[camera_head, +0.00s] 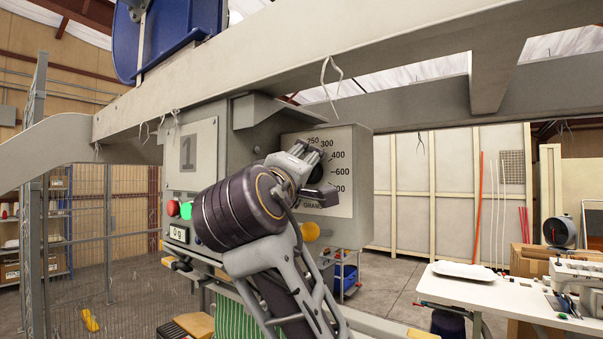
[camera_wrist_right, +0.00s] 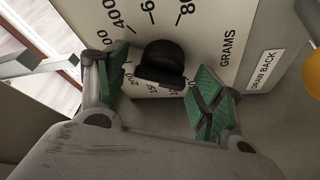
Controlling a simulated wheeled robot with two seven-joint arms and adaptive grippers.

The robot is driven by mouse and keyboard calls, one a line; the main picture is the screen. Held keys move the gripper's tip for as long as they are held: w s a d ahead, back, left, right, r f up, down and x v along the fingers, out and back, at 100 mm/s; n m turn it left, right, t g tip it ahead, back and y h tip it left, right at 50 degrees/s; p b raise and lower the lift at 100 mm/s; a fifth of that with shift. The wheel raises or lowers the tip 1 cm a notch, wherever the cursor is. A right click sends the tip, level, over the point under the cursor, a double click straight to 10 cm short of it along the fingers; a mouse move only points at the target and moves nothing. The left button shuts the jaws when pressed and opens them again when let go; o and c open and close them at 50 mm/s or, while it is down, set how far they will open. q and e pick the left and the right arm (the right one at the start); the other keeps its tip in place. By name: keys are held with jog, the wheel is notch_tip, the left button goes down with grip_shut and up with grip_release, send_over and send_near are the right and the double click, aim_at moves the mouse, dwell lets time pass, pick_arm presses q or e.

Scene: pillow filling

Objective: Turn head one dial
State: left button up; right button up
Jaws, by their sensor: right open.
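The head one unit is a grey box marked "1" (camera_head: 188,153). Its white dial plate (camera_head: 347,172) carries a gram scale. My right gripper (camera_head: 307,156) is in front of the plate and hides part of it. In the right wrist view the black dial knob (camera_wrist_right: 161,62) stands out from the plate. My right gripper (camera_wrist_right: 166,95) is open there, with its green-padded fingers on either side of the knob's lower end and apart from it. My left gripper is not in view.
A yellow knob (camera_head: 310,231) is below the dial plate. A grey beam (camera_head: 260,52) runs above. A white table (camera_head: 500,297) stands at right.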

jog(key=shift+s+a, duration=0.1)
jog(key=shift+s, duration=0.05)
jog(key=v, duration=1.1)
jog(key=shift+s+f, duration=0.15)
jog(key=shift+s, duration=0.15)
jog(key=shift+a, duration=0.15)
